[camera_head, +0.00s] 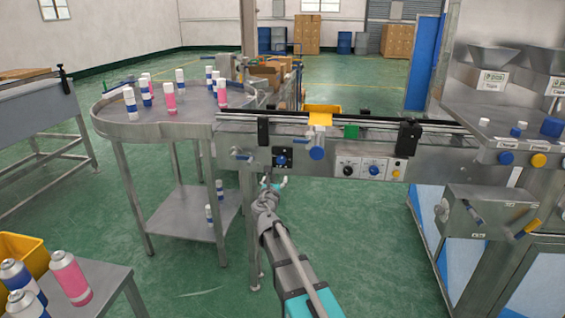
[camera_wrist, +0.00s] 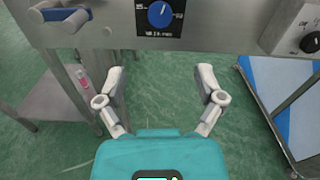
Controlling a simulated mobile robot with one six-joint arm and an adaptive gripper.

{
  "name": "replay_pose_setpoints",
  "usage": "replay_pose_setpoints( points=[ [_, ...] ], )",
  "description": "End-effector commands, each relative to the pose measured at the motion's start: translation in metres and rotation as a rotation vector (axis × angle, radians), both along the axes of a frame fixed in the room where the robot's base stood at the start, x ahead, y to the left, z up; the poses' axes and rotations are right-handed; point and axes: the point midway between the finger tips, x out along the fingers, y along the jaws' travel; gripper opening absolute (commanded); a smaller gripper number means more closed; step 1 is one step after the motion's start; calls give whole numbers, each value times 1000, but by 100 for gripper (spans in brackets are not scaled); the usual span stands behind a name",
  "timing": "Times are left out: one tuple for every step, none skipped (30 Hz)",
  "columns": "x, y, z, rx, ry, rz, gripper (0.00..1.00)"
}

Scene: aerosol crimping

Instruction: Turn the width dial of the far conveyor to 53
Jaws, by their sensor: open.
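The conveyor (camera_head: 225,137) runs from the round table to the machine at the right. On its front side is a black plate with a blue dial (camera_head: 282,160). In the wrist view this blue dial (camera_wrist: 160,14) has a white pointer tilted slightly right of straight up; the scale and the text below are too small to read. My gripper (camera_head: 272,183) is just below the dial plate in the head view. In the wrist view my gripper (camera_wrist: 161,72) is open and empty, its two fingers wide apart below the dial, apart from it.
A blue knob (camera_head: 316,153) hangs beneath a yellow block right of the dial. A control box (camera_head: 361,166) with knobs sits further right. The round table (camera_head: 120,129) holds several cans. A blue lever (camera_wrist: 66,14) shows left in the wrist view. Floor below is clear.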

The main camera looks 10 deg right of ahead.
Motion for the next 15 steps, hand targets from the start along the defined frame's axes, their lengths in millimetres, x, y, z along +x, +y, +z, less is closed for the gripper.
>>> replay_pose_setpoints(
  points=[
    [0,1,0,-7,0,2,87],
    [0,1,0,-8,1,3,87],
    [0,0,0,-8,1,2,87],
    [0,0,0,-7,0,2,87],
    [0,0,0,-7,0,2,87],
    [0,0,0,-6,1,1,87],
    [0,0,0,-5,1,1,87],
    [0,0,0,-5,1,1,87],
    [0,0,0,-5,1,1,87],
    [0,0,0,-4,0,0,87],
    [1,-1,0,-4,0,0,87],
    [1,-1,0,-4,0,0,87],
    [2,-1,0,-3,0,0,87],
    [3,-1,0,-3,0,0,87],
    [5,-2,0,-3,1,-1,87]
  ],
)
